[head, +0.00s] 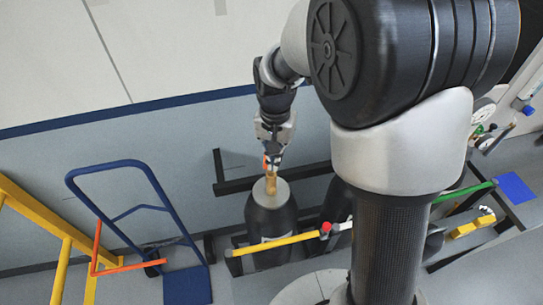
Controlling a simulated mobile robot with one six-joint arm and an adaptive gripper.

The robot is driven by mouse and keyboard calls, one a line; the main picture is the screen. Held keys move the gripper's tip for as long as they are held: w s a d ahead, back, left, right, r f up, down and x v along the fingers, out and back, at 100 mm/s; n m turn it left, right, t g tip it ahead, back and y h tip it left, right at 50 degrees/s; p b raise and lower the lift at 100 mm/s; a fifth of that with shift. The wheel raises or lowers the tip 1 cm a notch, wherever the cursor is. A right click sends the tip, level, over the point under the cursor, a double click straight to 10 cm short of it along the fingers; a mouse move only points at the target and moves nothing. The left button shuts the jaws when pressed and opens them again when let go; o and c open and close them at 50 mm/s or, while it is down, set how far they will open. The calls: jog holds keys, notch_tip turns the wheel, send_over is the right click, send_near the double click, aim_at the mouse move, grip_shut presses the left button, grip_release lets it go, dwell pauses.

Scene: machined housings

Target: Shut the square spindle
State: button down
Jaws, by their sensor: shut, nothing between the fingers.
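A dark gas cylinder (270,220) with a grey shoulder stands upright near the wall, left of my arm's column. A brass valve (271,184) rises from its top. The square spindle is too small or hidden behind my fingers to make out. My gripper (271,167) points down right above the valve, with its fingertips at or just over the valve's top. Its fingers are shut and empty. A small orange-red patch shows beside the fingers. I cannot tell whether the fingers touch the valve.
A yellow bar (278,241) with a red knob (326,228) crosses in front of the cylinder. A second dark cylinder (337,203) is partly hidden by my arm. A blue hand truck (125,165) and a yellow frame (40,222) stand left. Valves and gauges are at right.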

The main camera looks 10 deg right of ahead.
jog(key=shift+w+a, duration=0.1)
jog(key=shift+a, duration=0.55)
dwell(0.6)
jog(key=shift+w+a, duration=0.5)
jog(key=shift+a, duration=0.15)
dwell(0.9)
jog(key=shift+s+d, duration=0.3)
jog(key=shift+s, duration=0.05)
jog(key=shift+r+p, duration=3.25)
jog(key=shift+r, duration=0.8)
